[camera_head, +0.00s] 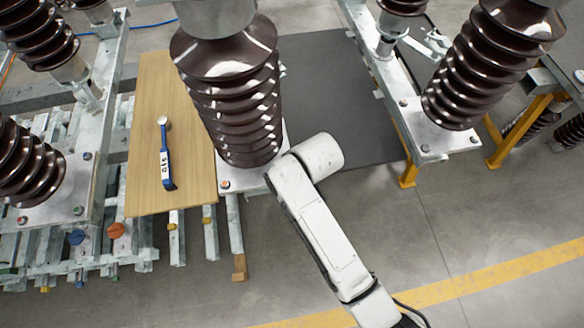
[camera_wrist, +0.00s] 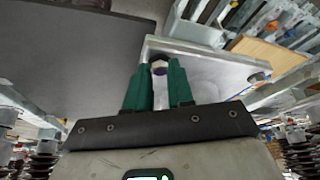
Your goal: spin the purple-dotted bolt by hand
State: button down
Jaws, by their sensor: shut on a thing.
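In the wrist view, the purple-dotted bolt (camera_wrist: 160,70) shows as a small light head with a purple patch, near the edge of a metal base plate (camera_wrist: 205,60). My gripper (camera_wrist: 158,84), with dark green fingers, is shut on the bolt, one finger on each side. The fingers hide part of the bolt. In the head view, my white arm reaches to the middle insulator's plate; the gripper and the purple-dotted bolt are hidden there.
The brown ribbed middle insulator (camera_head: 235,105) rises close beside my arm. A blue-handled tool (camera_head: 165,155) lies on a wooden board (camera_head: 150,90) to the left. A dark grey panel (camera_head: 340,100) is behind right. More insulators stand on both sides. Lower right floor is open.

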jog(key=m, duration=0.2)
jog(key=m+t+h, duration=0.1)
jog(key=m, duration=0.1)
jog(key=m+h, duration=0.1)
jog(key=m, duration=0.1)
jog(key=shift+a+r, duration=0.1)
jog(key=shift+a, duration=0.25)
jog(key=shift+m, duration=0.4)
jog(key=c, duration=1)
grip_release()
jog(key=shift+s, duration=0.1)
jog(key=b+v, duration=0.1)
jog(key=v, duration=0.9)
jog(key=shift+s+a+r, duration=0.1)
jog(key=shift+s+r, duration=0.15)
jog(key=shift+r, duration=0.05)
